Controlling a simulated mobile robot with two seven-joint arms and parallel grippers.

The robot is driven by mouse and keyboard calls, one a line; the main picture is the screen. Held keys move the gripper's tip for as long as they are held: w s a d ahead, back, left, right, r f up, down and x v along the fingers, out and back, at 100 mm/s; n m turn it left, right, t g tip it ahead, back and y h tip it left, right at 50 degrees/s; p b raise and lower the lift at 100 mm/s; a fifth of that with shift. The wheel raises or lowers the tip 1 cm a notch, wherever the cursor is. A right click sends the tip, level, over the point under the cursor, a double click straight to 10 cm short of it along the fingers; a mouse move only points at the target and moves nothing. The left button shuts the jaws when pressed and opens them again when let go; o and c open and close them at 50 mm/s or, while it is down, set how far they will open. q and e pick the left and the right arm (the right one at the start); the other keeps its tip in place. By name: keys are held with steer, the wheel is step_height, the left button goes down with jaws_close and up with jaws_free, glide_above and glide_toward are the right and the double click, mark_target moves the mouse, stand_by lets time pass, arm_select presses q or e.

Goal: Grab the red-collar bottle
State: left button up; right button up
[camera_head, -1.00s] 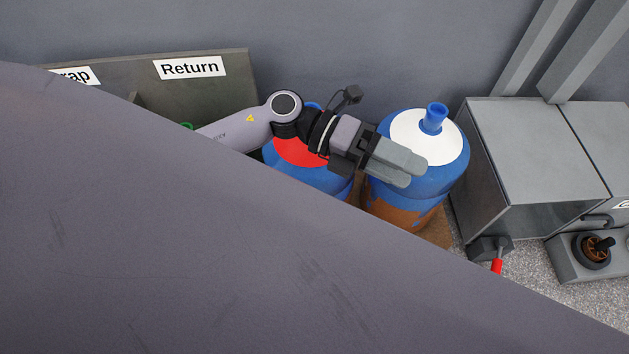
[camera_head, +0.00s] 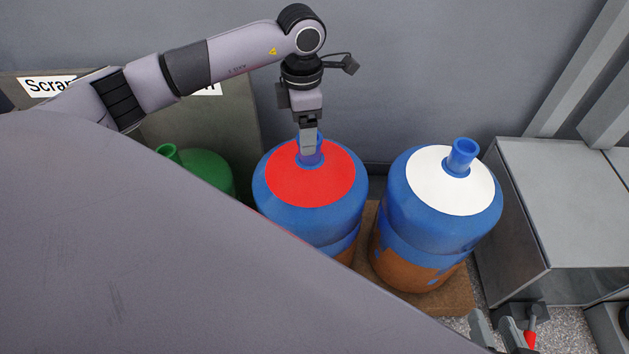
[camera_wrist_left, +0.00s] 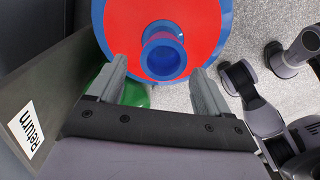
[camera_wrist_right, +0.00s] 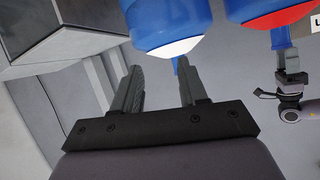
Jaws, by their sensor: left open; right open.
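The red-collar bottle (camera_head: 311,190) is a large blue jug with a red top, upright in the middle of the head view. My left gripper (camera_head: 308,152) points down at its blue neck, overlapping it in that view. In the left wrist view, the red collar (camera_wrist_left: 205,22) and neck (camera_wrist_left: 163,50) show just beyond and between the open fingertips (camera_wrist_left: 158,66). I cannot tell whether the fingers touch the neck. My right gripper (camera_head: 497,325) is open and empty at the lower right of the head view, with its fingers in the right wrist view (camera_wrist_right: 158,68).
A white-collar bottle (camera_head: 438,205) stands just right of the red-collar one. A green bottle (camera_head: 205,172) stands left, before a grey panel with a "Return" sign (camera_wrist_left: 27,128). A grey box (camera_head: 530,215) stands at the right. The wall is close behind.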

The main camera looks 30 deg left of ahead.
arm_select(q)
steer(key=shift+f, duration=0.55)
steer(key=f, duration=0.1)
steer(key=f+b, duration=0.1)
steer(key=f, duration=0.1)
steer(key=f+b, duration=0.1)
steer(key=shift+w+d+f, duration=0.2)
steer(key=shift+d+f, duration=0.05)
steer(key=shift+d, duration=0.1)
steer(key=shift+f, duration=0.3)
jaws_close()
steer(key=shift+w+r, duration=0.1)
steer(key=shift+r, duration=0.05)
arm_select(e)
steer(key=shift+w+a+f+y, duration=0.15)
steer(key=shift+a+y, duration=0.1)
steer(key=shift+a, duration=0.2)
steer(key=shift+w+a+f+y, duration=0.1)
steer(key=shift+a+y, duration=0.15)
steer(key=shift+a, duration=0.15)
